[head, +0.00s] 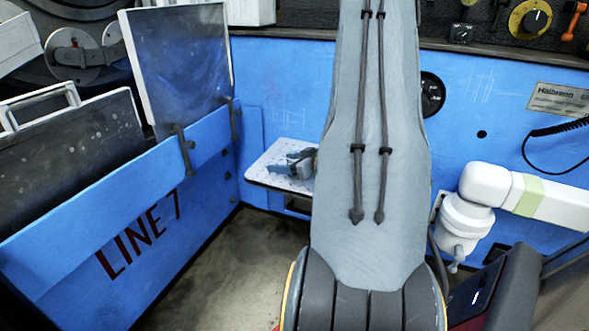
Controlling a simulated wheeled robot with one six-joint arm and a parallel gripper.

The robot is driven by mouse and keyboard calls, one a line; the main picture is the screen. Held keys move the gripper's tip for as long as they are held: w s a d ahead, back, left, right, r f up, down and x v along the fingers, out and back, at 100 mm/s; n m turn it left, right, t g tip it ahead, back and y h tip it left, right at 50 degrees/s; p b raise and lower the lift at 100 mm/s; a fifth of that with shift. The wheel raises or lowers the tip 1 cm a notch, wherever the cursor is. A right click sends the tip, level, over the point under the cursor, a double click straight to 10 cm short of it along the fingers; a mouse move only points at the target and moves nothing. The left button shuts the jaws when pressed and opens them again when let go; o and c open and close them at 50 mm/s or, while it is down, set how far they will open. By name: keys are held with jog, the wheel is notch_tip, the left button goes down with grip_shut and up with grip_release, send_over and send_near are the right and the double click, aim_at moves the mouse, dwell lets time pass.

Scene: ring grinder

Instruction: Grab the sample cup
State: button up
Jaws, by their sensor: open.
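I cannot make out a sample cup for certain. A small blue-grey, angular item with a dark part (293,166) is on a pale speckled shelf (262,178) against the blue wall. Its right end is cut off by my arm, and I cannot tell what it is. My grey arm stands upright through the middle of the head view and runs out at the top edge. It hides the right part of the shelf and the wall behind. I cannot pick out my gripper for certain in this view.
A blue panel marked LINE 7 (120,235) bounds the left side, with a tilted dark plate (180,65) behind it. A white jointed arm-like unit (490,195) projects at right. Bare floor (235,265) shows below the shelf. Knobs (535,18) line the top right.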

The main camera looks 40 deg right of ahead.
jog(key=c, duration=1.1)
